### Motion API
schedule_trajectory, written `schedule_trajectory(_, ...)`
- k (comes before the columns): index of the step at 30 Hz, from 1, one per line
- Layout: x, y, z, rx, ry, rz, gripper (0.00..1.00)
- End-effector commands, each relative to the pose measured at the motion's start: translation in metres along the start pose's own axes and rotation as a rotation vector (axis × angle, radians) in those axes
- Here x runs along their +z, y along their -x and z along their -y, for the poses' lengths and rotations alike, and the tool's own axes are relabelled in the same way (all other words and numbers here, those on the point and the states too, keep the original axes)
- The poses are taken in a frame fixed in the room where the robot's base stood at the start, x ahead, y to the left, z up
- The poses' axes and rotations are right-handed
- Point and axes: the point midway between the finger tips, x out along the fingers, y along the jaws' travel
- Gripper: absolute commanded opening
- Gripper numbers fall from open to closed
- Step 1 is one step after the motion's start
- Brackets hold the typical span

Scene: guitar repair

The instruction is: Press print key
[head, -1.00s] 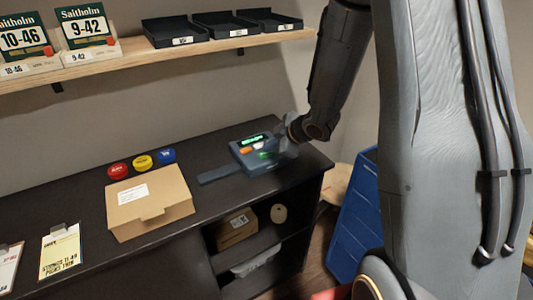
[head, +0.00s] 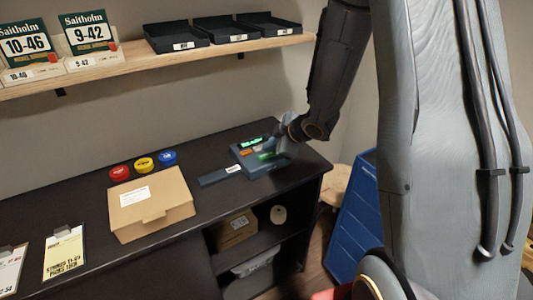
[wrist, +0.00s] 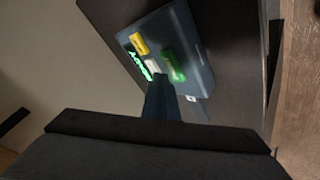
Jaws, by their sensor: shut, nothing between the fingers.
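The label printer (head: 265,163) is a blue-grey box on the right end of the dark counter. It has a lit green display (head: 250,142) and an orange-yellow key (wrist: 139,43), a white key (wrist: 153,66) and a green key (wrist: 173,66). I cannot read which is the print key. A white label (head: 233,169) shows at its left side, by a flat dark tray (head: 212,178). My gripper (wrist: 160,84) is shut and empty, its tip just at the white and green keys in the wrist view. I cannot tell whether it touches.
A cardboard box (head: 151,204) sits left of the printer, with red (head: 119,173), yellow (head: 144,164) and blue (head: 167,158) round tubs behind it. A shelf (head: 150,67) with black trays hangs above. A blue cabinet (head: 357,220) stands right of the counter.

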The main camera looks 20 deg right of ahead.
Motion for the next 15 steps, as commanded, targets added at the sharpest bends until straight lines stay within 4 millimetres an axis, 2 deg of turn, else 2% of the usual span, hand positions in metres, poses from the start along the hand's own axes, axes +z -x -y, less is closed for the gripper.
schedule_trajectory(10, -0.0008, 0.0009, -0.0009, 0.000, 0.000, 0.000, 0.00)
schedule_trajectory(15, -0.0057, 0.0079, -0.0056, 0.000, 0.001, 0.000, 0.00)
